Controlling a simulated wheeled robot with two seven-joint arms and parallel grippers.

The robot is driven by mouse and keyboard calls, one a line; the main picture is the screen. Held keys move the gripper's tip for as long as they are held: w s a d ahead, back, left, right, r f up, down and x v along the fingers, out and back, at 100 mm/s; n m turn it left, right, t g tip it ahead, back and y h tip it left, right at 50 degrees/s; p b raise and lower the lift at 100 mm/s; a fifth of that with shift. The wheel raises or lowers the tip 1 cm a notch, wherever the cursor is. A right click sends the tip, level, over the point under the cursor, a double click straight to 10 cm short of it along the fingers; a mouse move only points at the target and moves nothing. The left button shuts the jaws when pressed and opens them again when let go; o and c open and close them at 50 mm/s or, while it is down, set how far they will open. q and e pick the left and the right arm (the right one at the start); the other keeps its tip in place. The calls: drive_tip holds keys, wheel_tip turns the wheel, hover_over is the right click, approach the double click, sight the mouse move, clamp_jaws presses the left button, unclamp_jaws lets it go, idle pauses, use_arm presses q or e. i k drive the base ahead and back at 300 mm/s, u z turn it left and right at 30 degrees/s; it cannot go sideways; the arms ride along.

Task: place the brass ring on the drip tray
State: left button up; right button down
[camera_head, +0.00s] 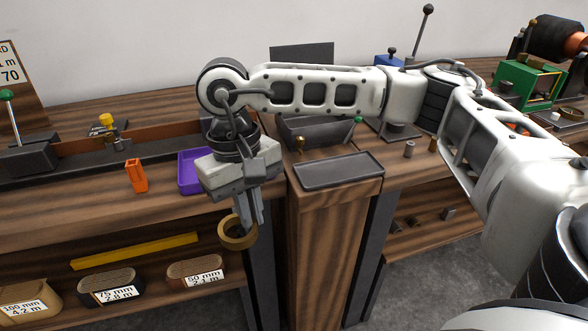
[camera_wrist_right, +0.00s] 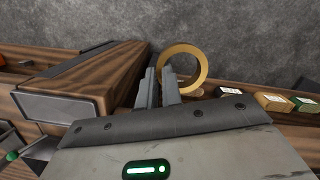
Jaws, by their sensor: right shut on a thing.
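The brass ring (camera_head: 237,244) is a flat gold-coloured hoop. My right gripper (camera_head: 250,222) is shut on its rim and holds it in the air in front of the bench edge, left of the wooden pillar. In the right wrist view the ring (camera_wrist_right: 182,50) shows at the fingertips of the gripper (camera_wrist_right: 160,85), its hole open to view. The drip tray (camera_head: 338,171) is a dark, shallow rectangular tray on top of the pillar, empty, to the right of and beyond the gripper. It also shows in the right wrist view (camera_wrist_right: 60,107). My left gripper is not in view.
A purple tray (camera_head: 190,181) sits on the bench behind my right gripper, with an orange holder (camera_head: 136,176) to its left. A dark bin (camera_head: 318,131) stands behind the drip tray. Labelled belt coils (camera_head: 110,288) lie on the lower shelf. My right arm spans above the drip tray.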

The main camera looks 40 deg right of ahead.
sight(339, 170)
drive_tip(key=u, duration=2.05)
drive_tip(key=k, duration=1.15)
drive_tip(key=z, duration=1.6)
drive_tip(key=i, duration=0.5)
drive_tip(key=z, duration=0.05)
